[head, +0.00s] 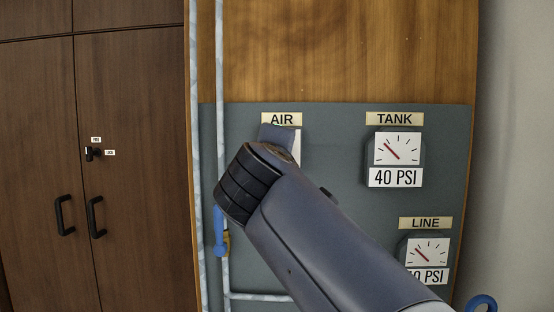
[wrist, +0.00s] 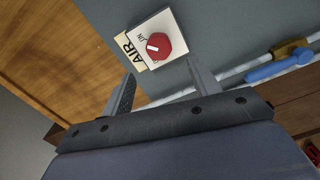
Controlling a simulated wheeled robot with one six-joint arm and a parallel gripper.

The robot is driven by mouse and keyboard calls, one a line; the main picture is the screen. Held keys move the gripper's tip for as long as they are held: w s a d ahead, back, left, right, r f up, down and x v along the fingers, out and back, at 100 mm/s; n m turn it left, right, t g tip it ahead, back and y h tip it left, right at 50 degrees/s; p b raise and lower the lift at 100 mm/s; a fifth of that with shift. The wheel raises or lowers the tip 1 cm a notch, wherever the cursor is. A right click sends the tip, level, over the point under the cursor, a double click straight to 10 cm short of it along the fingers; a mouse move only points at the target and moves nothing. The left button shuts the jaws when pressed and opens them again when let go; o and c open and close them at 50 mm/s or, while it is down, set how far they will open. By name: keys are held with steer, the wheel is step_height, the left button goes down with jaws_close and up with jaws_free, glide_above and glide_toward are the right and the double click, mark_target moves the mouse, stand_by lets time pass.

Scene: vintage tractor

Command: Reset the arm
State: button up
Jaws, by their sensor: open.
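My arm reaches across the head view toward the grey panel (head: 340,200), and it covers most of the AIR control there. My gripper shows in the wrist view (wrist: 162,92) with its two fingers apart and nothing between them. Beyond the fingertips, a red knob (wrist: 157,46) sits on a white plate (wrist: 172,22) beside the AIR label (wrist: 126,50). The fingers appear apart from the knob. In the head view the fingers and the knob are hidden behind my arm, while the AIR label (head: 282,119) shows above it.
The TANK gauge (head: 397,158) and the LINE gauge (head: 428,250) are on the panel's right, both labelled PSI. Pale pipes (head: 221,70) run down the left, with a blue valve handle (head: 219,231). Dark wooden cabinet doors (head: 130,210) stand at left.

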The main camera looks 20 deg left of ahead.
steer(key=shift+v, duration=1)
steer(key=shift+w, duration=0.1)
steer(key=p+x, duration=0.2)
steer(key=x, duration=0.8)
steer(key=shift+w+a, duration=0.15)
steer(key=shift+w, duration=0.15)
